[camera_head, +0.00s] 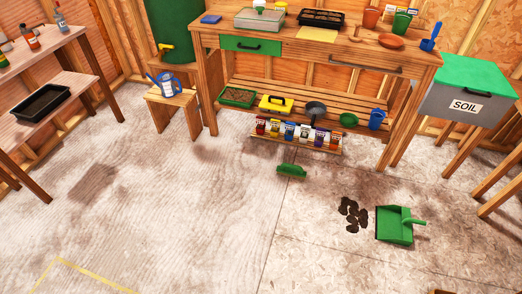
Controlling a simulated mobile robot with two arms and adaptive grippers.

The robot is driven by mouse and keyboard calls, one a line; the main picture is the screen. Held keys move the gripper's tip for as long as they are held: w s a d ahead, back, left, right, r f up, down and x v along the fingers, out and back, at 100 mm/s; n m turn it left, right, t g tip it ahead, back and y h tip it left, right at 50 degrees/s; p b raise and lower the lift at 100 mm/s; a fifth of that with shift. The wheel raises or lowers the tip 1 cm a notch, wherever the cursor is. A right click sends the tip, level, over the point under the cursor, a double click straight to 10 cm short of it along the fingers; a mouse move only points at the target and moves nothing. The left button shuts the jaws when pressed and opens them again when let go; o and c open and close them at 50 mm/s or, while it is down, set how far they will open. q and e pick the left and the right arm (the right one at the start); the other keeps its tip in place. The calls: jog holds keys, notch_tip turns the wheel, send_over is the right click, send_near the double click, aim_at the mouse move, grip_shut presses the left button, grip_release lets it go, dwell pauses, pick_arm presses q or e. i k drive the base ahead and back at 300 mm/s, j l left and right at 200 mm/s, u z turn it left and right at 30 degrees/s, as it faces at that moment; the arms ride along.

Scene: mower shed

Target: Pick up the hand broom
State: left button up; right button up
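The small green hand broom (291,170) lies on the floor in the middle of the view, in front of the potting bench's lower rack. Its green head shows; a thin handle seems to point back toward the rack, too small to make out well. A green dustpan (393,226) lies on the floor to the right and nearer, its handle pointing right. A patch of dark spilled soil (353,214) is just left of the dustpan. Neither of my grippers is in view.
A wooden potting bench (290,50) stands behind the broom, with a seed packet rack (298,134) at its foot. A soil bin (462,100) is at right. A stool (172,97) and a side table (83,82) stand left. The left and front floor is clear.

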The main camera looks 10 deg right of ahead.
aim_at(285, 169)
jog(key=i, duration=0.7)
jog(key=i+j+z, duration=0.15)
jog(key=i, duration=0.55)
jog(key=i+j+z, duration=0.1)
jog(key=i+z, duration=0.25)
jog(key=z, duration=0.15)
jog(key=i+j+z, duration=0.25)
jog(key=z, duration=0.25)
jog(key=i+j+z, duration=0.3)
jog(key=z, duration=0.2)
